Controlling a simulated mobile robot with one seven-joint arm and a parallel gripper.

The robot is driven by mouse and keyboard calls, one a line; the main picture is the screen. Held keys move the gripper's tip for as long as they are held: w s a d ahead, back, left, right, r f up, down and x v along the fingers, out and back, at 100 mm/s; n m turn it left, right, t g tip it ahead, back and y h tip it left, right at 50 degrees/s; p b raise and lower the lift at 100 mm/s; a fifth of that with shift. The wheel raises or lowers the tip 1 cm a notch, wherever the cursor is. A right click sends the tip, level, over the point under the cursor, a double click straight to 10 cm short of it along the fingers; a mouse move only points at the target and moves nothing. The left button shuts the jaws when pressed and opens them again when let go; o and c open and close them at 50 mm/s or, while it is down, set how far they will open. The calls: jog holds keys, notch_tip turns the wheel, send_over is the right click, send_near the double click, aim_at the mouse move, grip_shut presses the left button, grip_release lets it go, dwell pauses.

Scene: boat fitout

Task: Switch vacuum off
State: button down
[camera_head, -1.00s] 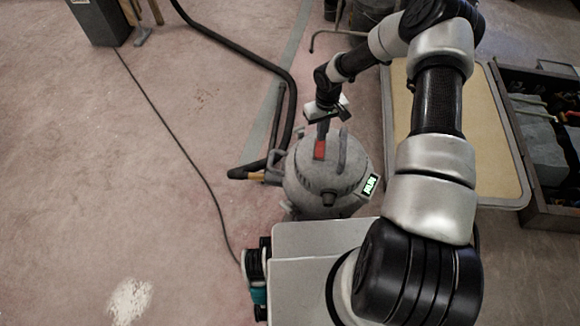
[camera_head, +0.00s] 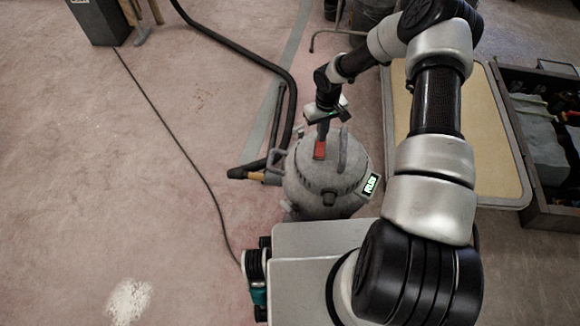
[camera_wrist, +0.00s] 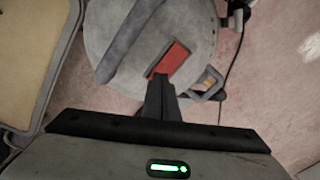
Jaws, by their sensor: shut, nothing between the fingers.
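The vacuum (camera_head: 318,188) is a grey, rounded canister standing on the floor in the middle of the head view. A red switch (camera_head: 320,149) sits on its top beside the handle; it also shows as a red rectangle in the wrist view (camera_wrist: 174,58). A small lit green display (camera_head: 370,185) is on the vacuum's right side. My gripper (camera_head: 323,132) is shut and empty, pointing down at the switch. In the wrist view the closed fingertips (camera_wrist: 160,78) overlap the near end of the red switch. I cannot tell whether they touch it.
A black hose (camera_head: 250,62) runs from the upper left to the vacuum. A thin cable (camera_head: 165,120) crosses the floor. A tan-topped table (camera_head: 490,150) and a dark tool crate (camera_head: 545,215) stand at the right.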

jog(key=shift+f+b, duration=0.35)
jog(key=shift+f, duration=0.1)
jog(key=shift+r, duration=0.1)
notch_tip(320, 180, up, 7)
jog(key=p, duration=0.4)
dwell(0.5)
dwell(0.4)
jog(key=s+d+r+t+h, duration=0.1)
jog(key=s+r, duration=0.1)
jog(key=r, duration=0.8)
jog(key=s+d+r+m+h, duration=0.1)
jog(key=s+r, duration=0.1)
jog(key=r, duration=0.9)
jog(key=s+d+r+t+h, duration=0.1)
jog(key=s+d+r, duration=0.15)
jog(key=r, duration=0.75)
jog(key=s+a+r+m+t+y, duration=0.1)
jog(key=s+a+r+t+y, duration=0.1)
jog(key=s+r, duration=0.7)
jog(key=s+a+r+m+t+y, duration=0.15)
jog(key=s+r, duration=0.35)
jog(key=s, duration=0.7)
notch_tip(320, 180, up, 18)
jog(key=a+p, duration=0.1)
jog(key=p, duration=1.7)
jog(key=shift+s+p, duration=0.3)
jog(key=shift+p, duration=0.1)
